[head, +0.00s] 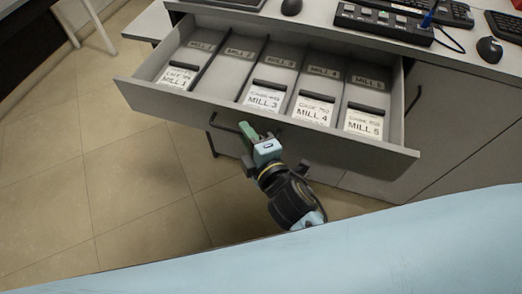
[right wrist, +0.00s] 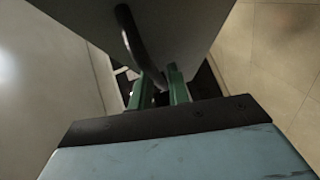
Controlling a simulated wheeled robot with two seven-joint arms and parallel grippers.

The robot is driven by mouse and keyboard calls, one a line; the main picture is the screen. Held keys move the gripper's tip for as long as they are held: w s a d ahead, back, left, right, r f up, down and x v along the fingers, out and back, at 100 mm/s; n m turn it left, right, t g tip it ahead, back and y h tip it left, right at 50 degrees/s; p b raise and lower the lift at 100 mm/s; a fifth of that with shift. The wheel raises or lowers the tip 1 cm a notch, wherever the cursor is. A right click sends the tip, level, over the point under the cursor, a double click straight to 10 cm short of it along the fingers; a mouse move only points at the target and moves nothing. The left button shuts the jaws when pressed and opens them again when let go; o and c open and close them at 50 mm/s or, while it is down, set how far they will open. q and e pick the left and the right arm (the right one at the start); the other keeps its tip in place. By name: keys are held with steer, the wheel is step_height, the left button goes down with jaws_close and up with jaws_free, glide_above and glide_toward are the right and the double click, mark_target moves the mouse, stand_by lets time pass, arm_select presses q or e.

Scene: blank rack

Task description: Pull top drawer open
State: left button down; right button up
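The top drawer (head: 285,137) is pulled far out of the grey cabinet, and its inside shows in the head view. Its dark bar handle (head: 226,124) is on the front face and also shows in the right wrist view (right wrist: 131,33). My right gripper (head: 250,132) is at the handle. In the right wrist view its green fingers (right wrist: 160,85) stand close together, with the bar running between them; they look shut on it. My left gripper is not in view.
The drawer has several compartments labelled MILL; white cards (head: 263,101) lie in several of them. The desk above holds a control box (head: 383,22) and a mouse (head: 489,49). A cabinet door (head: 450,125) is at the right. The tiled floor (head: 120,190) at left is clear.

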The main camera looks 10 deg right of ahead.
steer(key=v, duration=1.2)
steer(key=shift+s+b, duration=0.3)
steer(key=shift+b, duration=0.15)
steer(key=shift+d+r, duration=0.1)
steer(key=s+d+f+m+g, duration=0.1)
steer(key=s+f+m+g, duration=0.15)
steer(key=f, duration=0.75)
steer(key=s+d+f+m+g+h, duration=0.1)
steer(key=s+d+f+m+g, duration=0.15)
steer(key=f, duration=0.85)
steer(key=s+f+m+g, duration=0.1)
steer(key=f+m+g, duration=0.15)
steer(key=f, duration=0.75)
steer(key=s+d+f+m+g+h, duration=0.1)
steer(key=s+d+f+m+g, duration=0.2)
steer(key=s+d+f, duration=0.3)
steer(key=s+d+f+m+g+h, duration=0.2)
steer(key=s+d+f+m+g, duration=0.2)
steer(key=s+f, duration=0.7)
steer(key=s+d+m, duration=0.1)
steer(key=d+m, duration=0.1)
steer(key=shift+s+d+f, duration=0.2)
steer(key=shift+s+d, duration=0.1)
steer(key=shift+d, duration=0.1)
steer(key=shift+s+g, duration=0.1)
steer(key=shift+g, duration=0.15)
